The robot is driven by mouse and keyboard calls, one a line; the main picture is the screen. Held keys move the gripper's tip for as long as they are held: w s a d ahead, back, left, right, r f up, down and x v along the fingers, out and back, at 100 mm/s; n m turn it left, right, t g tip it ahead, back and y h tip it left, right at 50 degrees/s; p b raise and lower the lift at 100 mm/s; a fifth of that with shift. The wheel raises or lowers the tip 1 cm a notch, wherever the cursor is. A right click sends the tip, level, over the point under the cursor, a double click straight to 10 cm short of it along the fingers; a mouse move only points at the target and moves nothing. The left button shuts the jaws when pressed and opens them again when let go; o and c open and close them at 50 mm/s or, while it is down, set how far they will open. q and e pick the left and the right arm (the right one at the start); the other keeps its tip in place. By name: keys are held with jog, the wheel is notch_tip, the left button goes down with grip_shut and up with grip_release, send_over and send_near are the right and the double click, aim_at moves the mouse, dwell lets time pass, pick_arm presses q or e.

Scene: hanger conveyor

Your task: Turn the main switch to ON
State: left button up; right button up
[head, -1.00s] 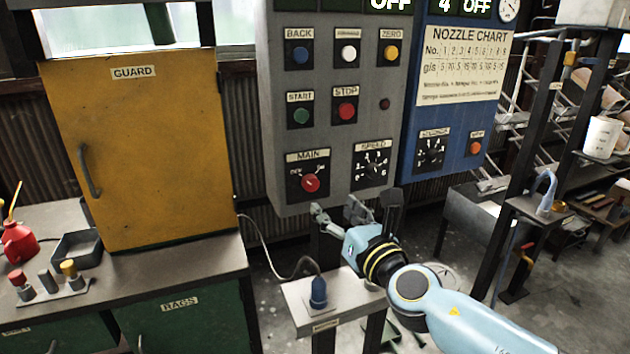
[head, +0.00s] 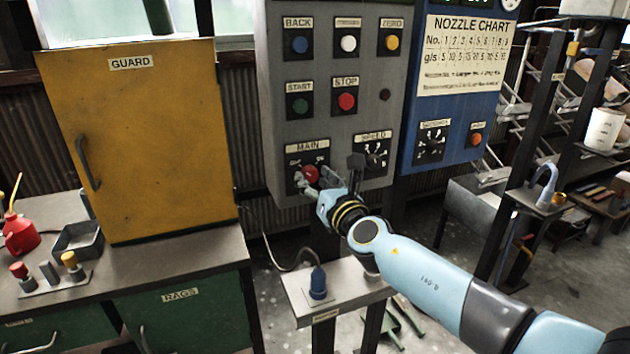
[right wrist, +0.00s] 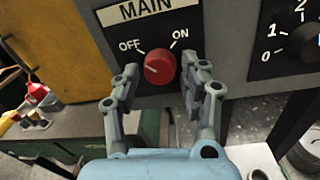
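The main switch is a red round knob (head: 311,174) on a black plate labelled MAIN, low on the grey control panel (head: 335,75). In the right wrist view the red knob (right wrist: 159,67) sits between the words OFF and ON, with a pale mark on its left part. My right gripper (head: 314,183) is at the lower edge of this plate. In the right wrist view its two fingers (right wrist: 164,88) are spread open, one to each side just below the knob, with nothing between them. Contact with the knob cannot be told. My left gripper is not in view.
The speed dial (head: 374,155) is just right of the main switch. Start (head: 299,105) and stop (head: 346,101) buttons are above it. A yellow guard cabinet (head: 150,150) stands left. A small stand with a blue plug (head: 318,283) is below the panel.

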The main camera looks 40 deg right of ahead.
jog(key=c, duration=0.8)
jog(key=m+b, duration=0.2)
jog(key=m, duration=0.1)
jog(key=shift+f+m+b, duration=0.2)
jog(key=shift+m+b, duration=0.1)
jog(key=shift+b, duration=0.05)
jog(key=m+b, duration=0.3)
jog(key=m, duration=0.2)
jog(key=shift+a+m, duration=0.1)
jog(key=shift+m, duration=0.2)
jog(key=m+b, duration=0.3)
jog(key=m, duration=0.1)
jog(key=shift+m+h, duration=0.3)
jog(key=m+b, duration=0.2)
jog(key=m, duration=0.2)
jog(key=shift+r+h, duration=0.15)
jog(key=shift+h, duration=0.15)
jog(key=shift+m+b, duration=0.3)
jog(key=shift+m, duration=0.2)
